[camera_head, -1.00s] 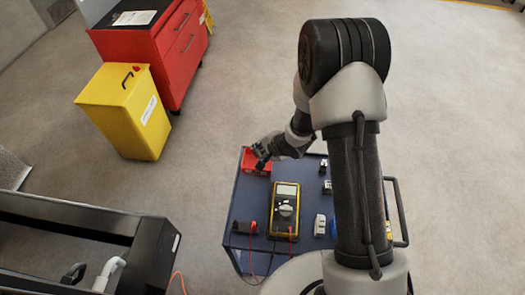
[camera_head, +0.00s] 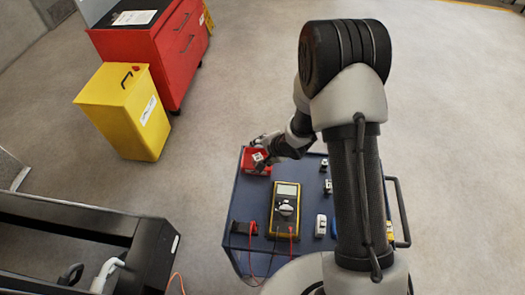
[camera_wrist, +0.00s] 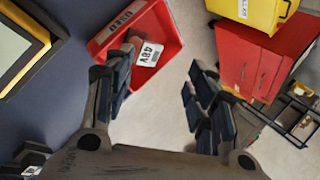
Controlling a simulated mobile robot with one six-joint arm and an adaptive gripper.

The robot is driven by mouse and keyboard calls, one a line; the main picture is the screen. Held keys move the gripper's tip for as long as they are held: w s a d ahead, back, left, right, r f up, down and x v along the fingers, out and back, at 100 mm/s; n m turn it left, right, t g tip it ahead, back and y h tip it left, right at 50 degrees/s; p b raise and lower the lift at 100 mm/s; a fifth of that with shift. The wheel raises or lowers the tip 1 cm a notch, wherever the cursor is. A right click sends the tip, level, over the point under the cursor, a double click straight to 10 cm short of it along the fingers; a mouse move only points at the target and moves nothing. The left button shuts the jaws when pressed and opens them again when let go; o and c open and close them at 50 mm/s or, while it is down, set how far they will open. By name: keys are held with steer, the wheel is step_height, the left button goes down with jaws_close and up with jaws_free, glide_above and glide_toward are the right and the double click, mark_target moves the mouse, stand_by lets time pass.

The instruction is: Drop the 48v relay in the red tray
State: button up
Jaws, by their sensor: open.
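The red tray (camera_head: 250,169) sits at the far left corner of the blue cart top. It also shows in the wrist view (camera_wrist: 168,28), with a label on its rim. The 48V relay (camera_wrist: 148,53), a small block with a white face marked "48V", lies inside the tray, tilted in the picture. Its white face also shows in the head view (camera_head: 259,157). My gripper (camera_wrist: 158,78) is open and empty, its fingers spread apart. In the head view my gripper (camera_head: 265,147) is at the tray, partly hiding it.
A yellow and black multimeter (camera_head: 285,208) with red leads lies on the cart (camera_head: 250,197) near the tray. Small parts (camera_head: 321,226) stand to its right. A yellow bin (camera_head: 125,110) and red cabinet (camera_head: 172,50) stand on the floor, back left. Open floor lies beyond the cart.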

steer(key=v, duration=1.2)
steer(key=s+d+r+n+t+h+b, duration=0.1)
steer(key=s+d+r+n+h, duration=0.15)
steer(key=d+r, duration=0.4)
steer(key=s+d+r+n+h+b, duration=0.1)
steer(key=s+d+r+n+h, duration=0.2)
steer(key=r, duration=0.6)
steer(key=s+a+r+n+g, duration=0.1)
steer(key=s+r+n, duration=0.1)
steer(key=s, duration=0.7)
steer(key=s+a+r+n+g+y, duration=0.1)
steer(key=s+a+r+n, duration=0.1)
steer(key=s, duration=0.8)
steer(key=shift+a+r+n+b, duration=0.25)
steer(key=shift+r+n+b, duration=0.15)
steer(key=shift+n, duration=0.45)
steer(key=shift+s+d+y, duration=0.1)
steer(key=shift+y, duration=0.15)
